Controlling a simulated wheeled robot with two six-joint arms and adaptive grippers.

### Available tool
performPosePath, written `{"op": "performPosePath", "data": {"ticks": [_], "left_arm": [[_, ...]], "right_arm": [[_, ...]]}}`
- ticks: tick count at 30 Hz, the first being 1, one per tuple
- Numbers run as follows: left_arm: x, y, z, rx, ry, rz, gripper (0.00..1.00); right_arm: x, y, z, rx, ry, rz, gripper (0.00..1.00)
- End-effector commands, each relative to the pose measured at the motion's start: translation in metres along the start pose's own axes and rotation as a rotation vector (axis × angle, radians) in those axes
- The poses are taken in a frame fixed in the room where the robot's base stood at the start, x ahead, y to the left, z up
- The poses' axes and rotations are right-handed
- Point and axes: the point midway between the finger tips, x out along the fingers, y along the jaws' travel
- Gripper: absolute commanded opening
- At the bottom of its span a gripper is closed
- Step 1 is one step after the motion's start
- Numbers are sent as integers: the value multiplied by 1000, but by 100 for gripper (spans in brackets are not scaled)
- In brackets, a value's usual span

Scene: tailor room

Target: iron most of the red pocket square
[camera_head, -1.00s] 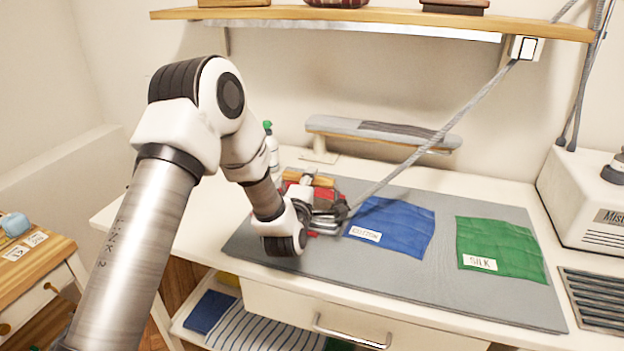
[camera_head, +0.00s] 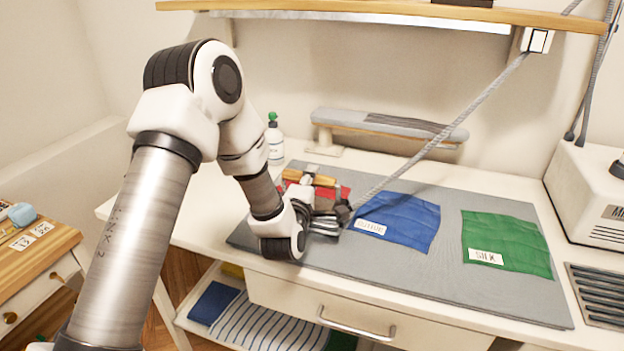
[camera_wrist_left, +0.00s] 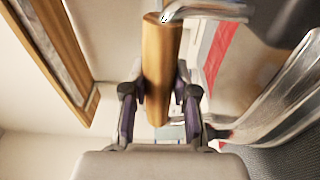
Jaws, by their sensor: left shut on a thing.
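The red pocket square (camera_head: 342,191) lies on the grey ironing mat (camera_head: 440,290), left of the blue cloth, mostly hidden behind my left gripper and the iron. My left gripper (camera_head: 322,212) is over the red cloth, shut on the iron's wooden handle (camera_wrist_left: 161,65). The iron's shiny metal parts (camera_wrist_left: 285,90) show in the left wrist view, with a strip of the red cloth (camera_wrist_left: 217,65) beside them. In the head view the iron is mostly hidden, so whether its sole touches the cloth cannot be told. My right gripper is out of view.
A blue cloth (camera_head: 402,216) and a green silk-labelled cloth (camera_head: 505,237) lie to the right. A grey cord (camera_head: 440,135) runs from the iron to a shelf socket. A padded sleeve board (camera_head: 390,127) and a spray bottle (camera_head: 274,142) stand behind. A white machine (camera_head: 590,190) stands at right.

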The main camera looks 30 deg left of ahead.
Motion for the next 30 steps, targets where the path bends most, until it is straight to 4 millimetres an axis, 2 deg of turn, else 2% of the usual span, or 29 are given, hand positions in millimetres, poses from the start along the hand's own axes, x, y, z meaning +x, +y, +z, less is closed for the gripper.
{"op": "performPosePath", "data": {"ticks": [8,30], "left_arm": [[3,2,0,-1,0,5,0],[33,2,3,0,0,7,0]], "right_arm": [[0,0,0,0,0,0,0],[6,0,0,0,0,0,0]]}}
